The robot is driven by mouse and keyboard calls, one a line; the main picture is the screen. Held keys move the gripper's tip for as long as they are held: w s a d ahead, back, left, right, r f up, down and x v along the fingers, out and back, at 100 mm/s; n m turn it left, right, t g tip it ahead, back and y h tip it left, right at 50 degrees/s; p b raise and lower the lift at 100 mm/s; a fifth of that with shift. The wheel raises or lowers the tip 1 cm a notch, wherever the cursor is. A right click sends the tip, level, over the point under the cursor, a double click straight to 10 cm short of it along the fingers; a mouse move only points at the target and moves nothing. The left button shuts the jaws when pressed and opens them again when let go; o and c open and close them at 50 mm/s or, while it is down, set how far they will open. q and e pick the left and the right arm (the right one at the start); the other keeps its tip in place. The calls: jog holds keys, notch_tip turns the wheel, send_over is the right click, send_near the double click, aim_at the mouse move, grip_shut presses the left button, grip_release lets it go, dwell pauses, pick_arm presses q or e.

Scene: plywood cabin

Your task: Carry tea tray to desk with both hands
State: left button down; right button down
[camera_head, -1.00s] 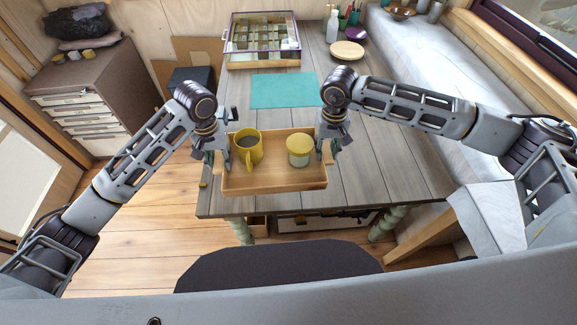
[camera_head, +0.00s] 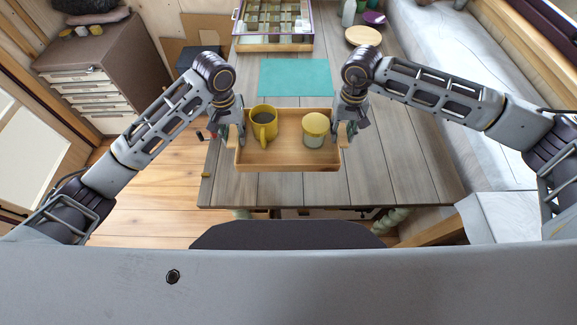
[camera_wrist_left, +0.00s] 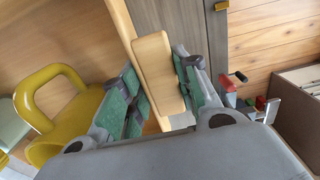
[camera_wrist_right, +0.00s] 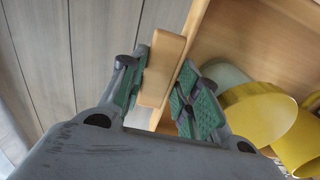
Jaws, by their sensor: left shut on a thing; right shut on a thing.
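The wooden tea tray (camera_head: 288,164) is level in the head view, over the front part of the grey plank desk (camera_head: 400,165). I cannot tell whether it touches the desk. A yellow mug (camera_head: 264,124) with dark liquid stands in its left half. A pale jar with a yellow lid (camera_head: 315,128) stands in its right half. My left gripper (camera_head: 238,138) is shut on the tray's left handle, a wooden block between its green pads in the left wrist view (camera_wrist_left: 160,75). My right gripper (camera_head: 345,134) is shut on the right handle, also seen in the right wrist view (camera_wrist_right: 160,85).
A teal mat (camera_head: 296,77) lies on the desk beyond the tray, with bare planks around it. A compartment box (camera_head: 273,45) and a round wooden lid (camera_head: 363,37) are further back. A dark seat (camera_head: 290,236) stands at the near edge.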

pick_arm(q)
jog(key=shift+a+f, duration=0.1)
pick_arm(e)
jog(key=shift+d, duration=0.1)
